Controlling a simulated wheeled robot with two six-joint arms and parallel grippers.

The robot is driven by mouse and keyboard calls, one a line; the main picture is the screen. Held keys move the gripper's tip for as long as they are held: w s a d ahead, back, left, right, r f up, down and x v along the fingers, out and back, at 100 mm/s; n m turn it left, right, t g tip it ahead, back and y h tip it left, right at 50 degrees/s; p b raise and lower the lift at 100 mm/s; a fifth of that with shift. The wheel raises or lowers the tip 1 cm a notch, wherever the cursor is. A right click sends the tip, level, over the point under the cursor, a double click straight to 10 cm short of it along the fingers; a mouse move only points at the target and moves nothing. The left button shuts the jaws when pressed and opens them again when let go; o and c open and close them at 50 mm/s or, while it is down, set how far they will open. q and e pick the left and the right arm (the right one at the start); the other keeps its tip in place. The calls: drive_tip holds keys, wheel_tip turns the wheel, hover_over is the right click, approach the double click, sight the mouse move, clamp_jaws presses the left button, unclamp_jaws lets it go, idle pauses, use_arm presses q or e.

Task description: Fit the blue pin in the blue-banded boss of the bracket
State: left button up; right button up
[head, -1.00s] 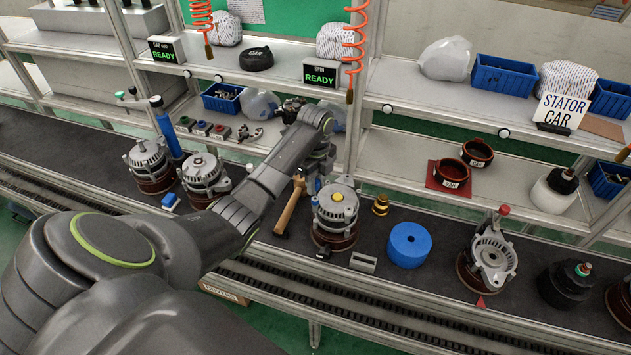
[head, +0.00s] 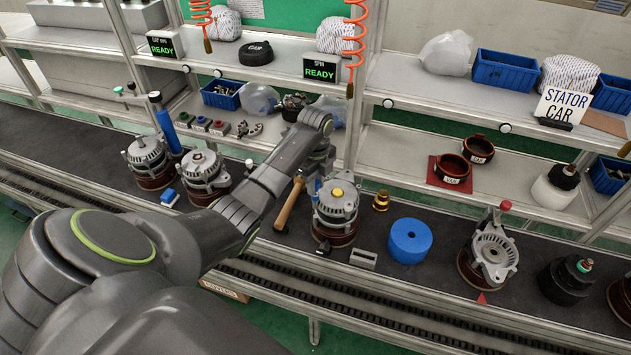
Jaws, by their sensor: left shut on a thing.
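The alternator (head: 337,205) with a yellow cap stands on the dark belt at the middle, its grey bracket on top. My left gripper (head: 317,179) points down at the left edge of this bracket, mostly hidden by my own wrist. It is shut on the blue pin; only a small blue spot (head: 318,186) shows at the fingertips. I cannot tell whether this spot is the pin or the boss's blue band, or whether the pin is in the boss. My right gripper is not in view.
A hammer (head: 289,204) lies just left of the alternator. A brass part (head: 381,200), a grey block (head: 363,259) and a blue roll (head: 410,240) stand to its right. Another alternator (head: 490,252) with a red-tipped post stands farther right. The shelf posts rise behind.

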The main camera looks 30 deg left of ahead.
use_arm(q)
drive_tip(key=shift+f+b, duration=0.35)
drive_tip(key=shift+f, duration=0.55)
drive_tip(key=o, duration=1)
drive_tip(key=shift+o, duration=0.2)
drive_tip(key=shift+r, duration=0.15)
